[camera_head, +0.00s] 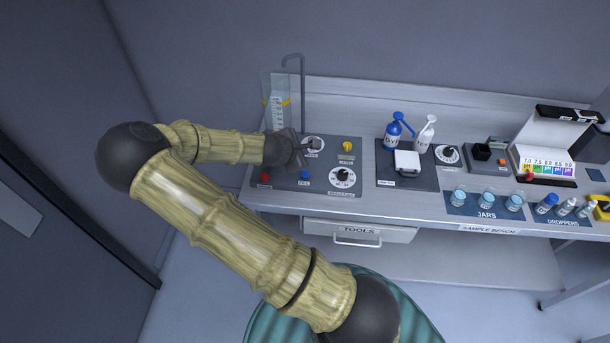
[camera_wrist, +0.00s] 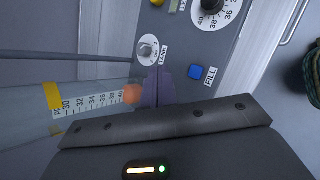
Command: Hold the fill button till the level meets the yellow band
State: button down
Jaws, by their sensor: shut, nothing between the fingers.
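The blue fill button (camera_wrist: 196,72) sits on the dark control panel, labelled FILL; in the head view the button (camera_head: 305,174) is at the panel's front. My gripper (camera_wrist: 158,90) is shut and empty above the panel, apart from the button, beside the TANK knob (camera_wrist: 146,50). In the head view my gripper (camera_head: 298,154) is over the panel's left half. The clear tank (camera_head: 273,118) with a number scale (camera_wrist: 90,102) stands behind the panel. A yellow band (camera_wrist: 53,95) crosses it near 30. A round orange thing (camera_wrist: 132,93) shows near 40. I cannot make out the level.
A red button (camera_head: 265,177), a large dial (camera_head: 343,178) and a yellow knob (camera_head: 347,146) share the panel. Blue and white bottles (camera_head: 398,131), jars (camera_head: 487,201) and droppers (camera_head: 565,208) stand to the right. A thin grey pipe (camera_head: 302,90) rises behind the panel.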

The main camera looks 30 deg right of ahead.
jog(key=b, duration=0.6)
send_near(307, 171)
jog(key=w+d+f, duration=0.1)
jog(key=d, duration=0.1)
jog(key=w+d+f, duration=0.1)
jog(key=d, duration=0.1)
jog(key=shift+w+f, duration=0.3)
jog(key=shift+f, duration=0.1)
dwell(1.0)
jog(key=shift+f, duration=0.4)
jog(key=shift+f+b, duration=0.5)
dwell(4.4)
